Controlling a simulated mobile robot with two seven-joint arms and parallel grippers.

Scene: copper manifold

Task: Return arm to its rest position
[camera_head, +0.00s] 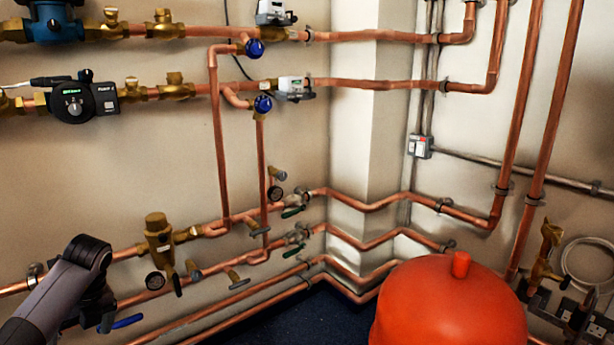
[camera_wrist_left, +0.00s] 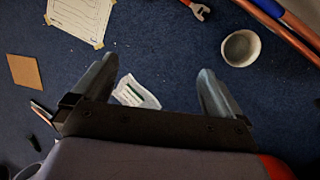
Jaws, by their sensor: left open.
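My left arm (camera_head: 62,290) comes in from the lower left in the head view, in front of the copper pipes. Its gripper fingers cannot be made out there. In the left wrist view my left gripper (camera_wrist_left: 155,90) is open, with two grey fingers spread wide and nothing between them. It hangs above the dark blue floor (camera_wrist_left: 180,40). A small white packet (camera_wrist_left: 136,93) lies on the floor below, seen between the fingers. My right gripper is in neither view.
Copper pipes with brass valves (camera_head: 158,240) run along the wall. A red tank (camera_head: 447,305) stands at the lower right. On the floor lie a paper sheet (camera_wrist_left: 80,17), a brown square (camera_wrist_left: 25,72), a white bowl (camera_wrist_left: 241,48) and a red wrench (camera_wrist_left: 198,9).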

